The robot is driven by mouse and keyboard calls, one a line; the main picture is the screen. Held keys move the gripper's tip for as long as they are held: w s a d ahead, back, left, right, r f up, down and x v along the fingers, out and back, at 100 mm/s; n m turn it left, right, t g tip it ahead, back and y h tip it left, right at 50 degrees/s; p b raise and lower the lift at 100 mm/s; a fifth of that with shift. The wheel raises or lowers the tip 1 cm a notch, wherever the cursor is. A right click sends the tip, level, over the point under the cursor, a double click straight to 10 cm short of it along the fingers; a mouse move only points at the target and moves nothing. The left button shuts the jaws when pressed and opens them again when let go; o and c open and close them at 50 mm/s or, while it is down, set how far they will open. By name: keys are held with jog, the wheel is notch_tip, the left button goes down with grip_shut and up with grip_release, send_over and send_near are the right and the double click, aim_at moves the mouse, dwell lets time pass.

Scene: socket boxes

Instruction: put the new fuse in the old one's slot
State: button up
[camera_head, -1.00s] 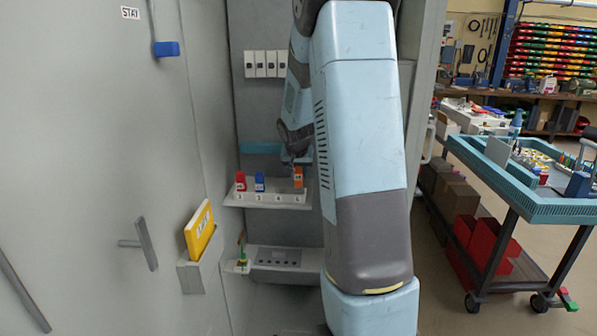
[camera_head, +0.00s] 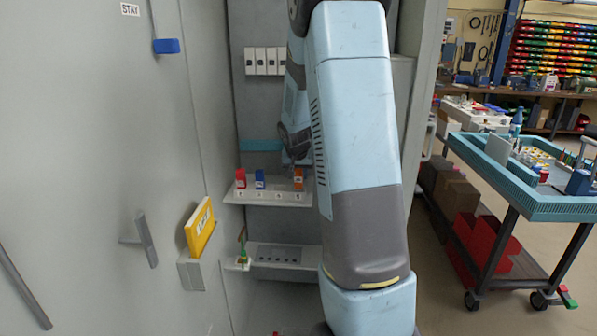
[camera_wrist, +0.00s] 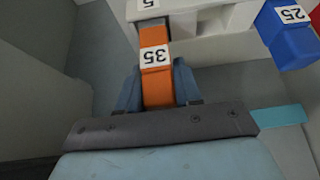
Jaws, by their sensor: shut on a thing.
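An orange fuse labelled 35 (camera_wrist: 155,75) is between the fingers of my gripper (camera_wrist: 157,88) in the wrist view, which are shut on it. The fuse (camera_head: 298,179) meets the right end of the white slot rack (camera_head: 268,197), by the label 5 in the wrist view. I cannot tell whether it is fully seated. A blue fuse labelled 25 (camera_wrist: 288,35) stands in the rack, with a gap between it and the orange one. A red fuse (camera_head: 241,178) stands at the rack's left end. My arm hides part of the cabinet's right side.
The cabinet door (camera_head: 90,150) stands open on the left, with a yellow booklet (camera_head: 200,228) in its pocket. A lower shelf (camera_head: 285,257) has a row of dark spots and a small green item (camera_head: 242,255) at its left. A blue trolley (camera_head: 540,208) stands outside right.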

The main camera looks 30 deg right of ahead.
jog(key=shift+f, duration=0.1)
jog(key=shift+f, duration=0.4)
dwell(0.4)
jog(key=shift+f, duration=0.5)
jog(key=o, duration=1.1)
jog(key=shift+c, duration=0.2)
jog(key=v, duration=1.3)
jog(key=shift+r, duration=0.35)
jog(key=shift+s+a, duration=0.1)
jog(key=shift+s, duration=0.05)
